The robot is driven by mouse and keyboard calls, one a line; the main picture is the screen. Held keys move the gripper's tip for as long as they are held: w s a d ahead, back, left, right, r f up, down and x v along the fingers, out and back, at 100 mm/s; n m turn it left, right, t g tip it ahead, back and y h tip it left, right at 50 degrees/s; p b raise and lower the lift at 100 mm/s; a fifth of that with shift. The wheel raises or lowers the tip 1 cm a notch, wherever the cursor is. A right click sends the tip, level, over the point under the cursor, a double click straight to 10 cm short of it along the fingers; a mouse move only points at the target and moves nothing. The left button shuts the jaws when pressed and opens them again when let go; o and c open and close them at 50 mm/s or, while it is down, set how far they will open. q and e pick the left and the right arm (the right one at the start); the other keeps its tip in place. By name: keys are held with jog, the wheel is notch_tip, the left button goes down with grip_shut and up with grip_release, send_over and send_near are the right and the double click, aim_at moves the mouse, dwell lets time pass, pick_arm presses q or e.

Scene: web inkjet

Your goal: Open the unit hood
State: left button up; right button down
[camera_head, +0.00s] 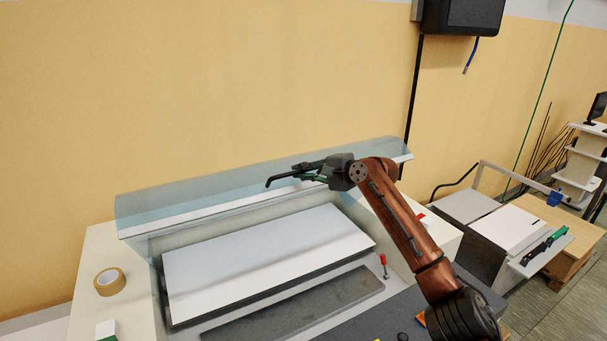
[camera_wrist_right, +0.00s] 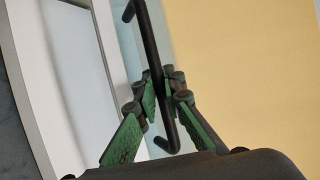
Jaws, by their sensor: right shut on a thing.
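The unit hood (camera_head: 160,205) is a clear bluish cover with a white front strip, and it stands raised at the back of the white unit. Its dark bar handle (camera_head: 281,178) sticks out to the left of my right gripper (camera_head: 309,170). In the right wrist view, the green-padded fingers of the right gripper (camera_wrist_right: 159,98) are closed around the black handle (camera_wrist_right: 147,30). The hood (camera_wrist_right: 188,25) shows behind the handle there. My left gripper is in neither view.
Inside the open unit lie a white panel (camera_head: 265,250) and a dark grey strip (camera_head: 300,304). A tape roll (camera_head: 109,282) sits on the left ledge. A red-handled tool (camera_head: 384,266) is at the right. A black box (camera_head: 462,14) hangs on the yellow wall.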

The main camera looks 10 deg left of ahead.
jog(key=shift+d, duration=0.1)
jog(key=c, duration=2)
grip_release()
jog(key=shift+w+f, duration=0.1)
jog(key=v, duration=1.2)
